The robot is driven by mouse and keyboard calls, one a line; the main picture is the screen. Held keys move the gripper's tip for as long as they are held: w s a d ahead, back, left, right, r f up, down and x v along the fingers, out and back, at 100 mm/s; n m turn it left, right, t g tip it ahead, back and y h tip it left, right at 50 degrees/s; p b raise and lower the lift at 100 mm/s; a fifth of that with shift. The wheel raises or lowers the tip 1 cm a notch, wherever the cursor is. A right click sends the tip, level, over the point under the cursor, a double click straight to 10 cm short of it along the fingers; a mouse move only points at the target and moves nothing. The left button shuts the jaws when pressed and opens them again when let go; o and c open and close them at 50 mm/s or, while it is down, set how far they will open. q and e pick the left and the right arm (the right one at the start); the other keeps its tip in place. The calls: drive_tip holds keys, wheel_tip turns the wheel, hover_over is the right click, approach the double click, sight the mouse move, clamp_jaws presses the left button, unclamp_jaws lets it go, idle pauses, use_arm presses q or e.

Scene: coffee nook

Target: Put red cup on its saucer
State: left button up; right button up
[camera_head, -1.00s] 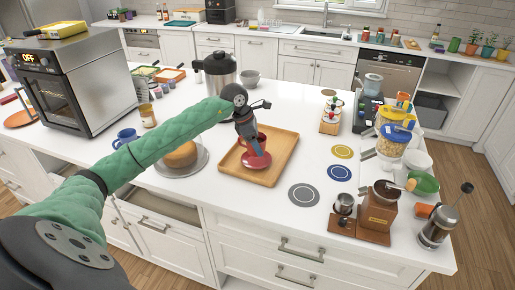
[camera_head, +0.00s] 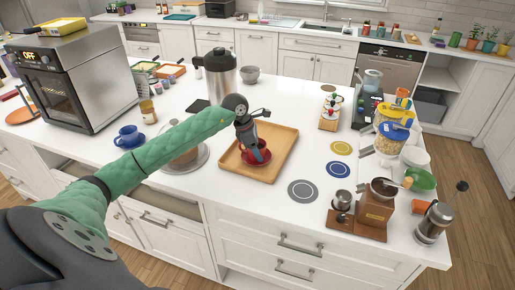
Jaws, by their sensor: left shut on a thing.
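The red saucer (camera_head: 267,157) lies on the wooden tray (camera_head: 284,143) on the white counter. My left gripper (camera_head: 250,147) points down over the saucer and is shut on the red cup (camera_head: 261,146). Gripper and wrist hide most of the cup. The cup is low over the saucer; I cannot tell whether it touches it. My right gripper is not in view.
A blue cup (camera_head: 128,134) stands left of my arm. A steel kettle (camera_head: 219,75) stands behind the tray. Round coasters (camera_head: 302,191), a coffee grinder (camera_head: 376,207) and a French press (camera_head: 433,222) stand to the right. Counter between tray and kettle is clear.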

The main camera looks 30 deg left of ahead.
use_arm(q)
drive_tip(key=o, duration=1.2)
drive_tip(key=shift+c, duration=0.2)
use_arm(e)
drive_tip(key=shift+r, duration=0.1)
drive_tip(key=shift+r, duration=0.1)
use_arm(q)
drive_tip(key=shift+r, duration=0.15)
drive_tip(key=shift+s+a+r, duration=0.1)
drive_tip(key=shift+a+r, duration=0.05)
drive_tip(key=shift+r, duration=0.1)
drive_tip(key=b+v, duration=0.4)
drive_tip(key=v, duration=0.7)
drive_tip(key=shift+r, duration=0.15)
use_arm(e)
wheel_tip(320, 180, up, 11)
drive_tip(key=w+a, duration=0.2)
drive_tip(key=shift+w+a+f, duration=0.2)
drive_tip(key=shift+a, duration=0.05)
use_arm(q)
drive_tip(key=shift+s, duration=0.15)
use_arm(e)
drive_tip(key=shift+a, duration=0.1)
